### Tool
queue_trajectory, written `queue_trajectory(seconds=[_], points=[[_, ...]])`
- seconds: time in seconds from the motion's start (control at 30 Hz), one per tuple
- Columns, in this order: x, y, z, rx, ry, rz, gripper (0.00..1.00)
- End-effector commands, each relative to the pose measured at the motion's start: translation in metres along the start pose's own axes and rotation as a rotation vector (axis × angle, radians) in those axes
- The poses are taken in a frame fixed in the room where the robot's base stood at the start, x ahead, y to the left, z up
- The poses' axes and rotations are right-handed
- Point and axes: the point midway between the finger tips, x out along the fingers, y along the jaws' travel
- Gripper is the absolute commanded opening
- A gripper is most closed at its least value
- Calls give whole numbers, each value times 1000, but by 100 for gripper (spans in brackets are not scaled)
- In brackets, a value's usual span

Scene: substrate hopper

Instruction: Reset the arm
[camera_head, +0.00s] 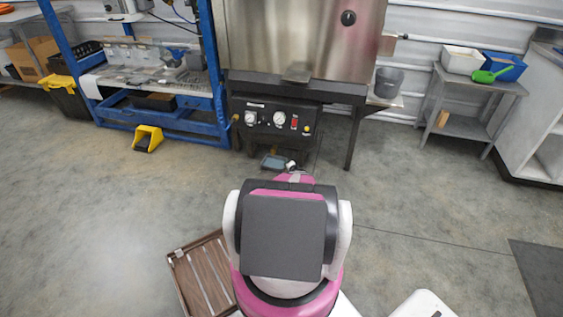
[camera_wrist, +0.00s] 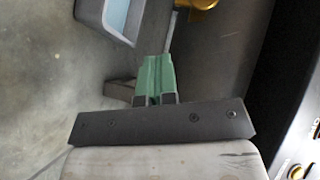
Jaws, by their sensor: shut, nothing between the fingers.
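My gripper (camera_wrist: 154,78) shows in the wrist view with its two green fingers together and nothing between them. The dark bar of its mount crosses the lower part of that view. In the head view my pink and white arm reaches forward from the bottom middle, toward the steel hopper machine (camera_head: 300,35). My gripper cannot be made out clearly there, being mostly behind the arm. The machine's dark control panel (camera_head: 275,119) with gauges is just beyond the arm. A grey item with a pale blue face (camera_wrist: 117,14) lies beyond the fingers in the wrist view.
A blue workbench (camera_head: 165,132) stands at left, with a yellow object (camera_head: 147,137) on the floor before it. A grey side table (camera_head: 470,88) at right holds bins and a green scoop (camera_head: 490,75). A brown slatted tray (camera_head: 180,262) lies beside my base. The right floor is largely clear.

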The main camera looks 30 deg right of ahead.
Motion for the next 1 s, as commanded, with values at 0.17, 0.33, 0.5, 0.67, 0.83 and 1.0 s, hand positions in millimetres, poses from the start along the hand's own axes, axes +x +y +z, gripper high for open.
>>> queue_trajectory(seconds=[0.17,0.33,0.5,0.67,0.83,1.0], points=[[-23,4,1,0,0,-1,0],[-30,7,1,0,1,-1,0],[-30,5,2,-2,-3,-2,0],[-32,-32,29,-34,-73,-16,0],[-40,-112,96,-117,-255,-33,0],[-61,-192,173,-214,-466,-28,0]])
